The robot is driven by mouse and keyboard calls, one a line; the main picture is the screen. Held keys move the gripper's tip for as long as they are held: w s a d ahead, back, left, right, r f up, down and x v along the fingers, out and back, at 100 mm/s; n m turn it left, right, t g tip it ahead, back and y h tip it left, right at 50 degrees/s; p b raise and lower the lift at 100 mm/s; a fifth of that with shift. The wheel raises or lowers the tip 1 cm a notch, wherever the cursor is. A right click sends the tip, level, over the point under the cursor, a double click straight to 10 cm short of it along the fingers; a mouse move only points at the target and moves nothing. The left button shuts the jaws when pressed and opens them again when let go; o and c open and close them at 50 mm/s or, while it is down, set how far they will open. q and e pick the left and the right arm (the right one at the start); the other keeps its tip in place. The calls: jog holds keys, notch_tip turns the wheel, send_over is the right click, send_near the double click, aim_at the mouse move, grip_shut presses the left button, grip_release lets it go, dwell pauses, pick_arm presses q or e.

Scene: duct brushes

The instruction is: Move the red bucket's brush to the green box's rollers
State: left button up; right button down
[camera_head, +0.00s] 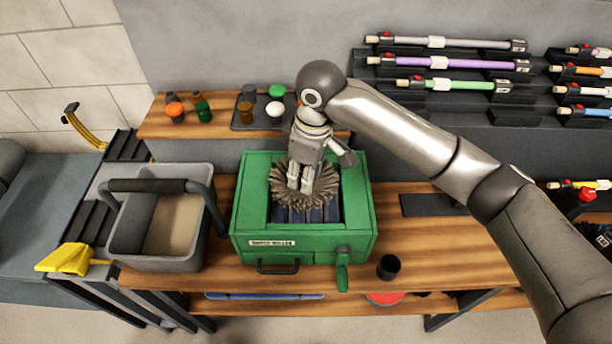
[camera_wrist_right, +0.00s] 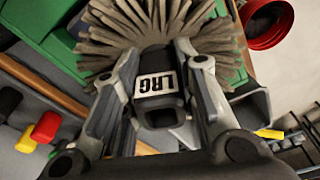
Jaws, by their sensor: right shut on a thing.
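The green box (camera_head: 250,235) stands on the wooden bench, with dark rollers (camera_head: 300,214) in its open top. A round brush (camera_head: 318,195) with grey-brown bristles lies over the rollers, inside the box's rim. I cannot tell how firmly it rests on them. The hub shows between the fingers in the right wrist view, with an LRG label (camera_wrist_right: 156,85). A round red container (camera_wrist_right: 267,22), perhaps the red bucket, shows at that view's top right. My left gripper is not in view.
A grey bin (camera_head: 155,262) with a raised handle stands left of the box. A black cup (camera_head: 389,267) and the box's green crank (camera_head: 342,270) are at the front right. Coloured knobs (camera_head: 204,112) sit on the back shelf. Several rods (camera_head: 445,64) hang on the wall.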

jog(key=w+f, duration=0.2)
jog(key=f, duration=0.1)
jog(key=shift+w+d+p, duration=0.15)
jog(key=shift+w+p, duration=0.05)
jog(key=shift+p, duration=0.1)
jog(key=f, duration=0.1)
jog(key=f+p, duration=0.2)
jog(key=shift+w, duration=0.25)
jog(key=shift+f, duration=0.3)
jog(key=shift+f, duration=0.15)
jog(key=c, duration=1.1)
grip_release()
jog(key=r+b, duration=0.1)
jog(key=r, duration=0.3)
jog(key=d+r+b, duration=0.1)
jog(key=r, duration=0.3)
jog(key=r+b, duration=0.1)
jog(key=r, duration=0.3)
jog(key=shift+s+d+r+b, duration=0.15)
jog(key=shift+s+b, duration=0.15)
jog(key=shift+b, duration=0.05)
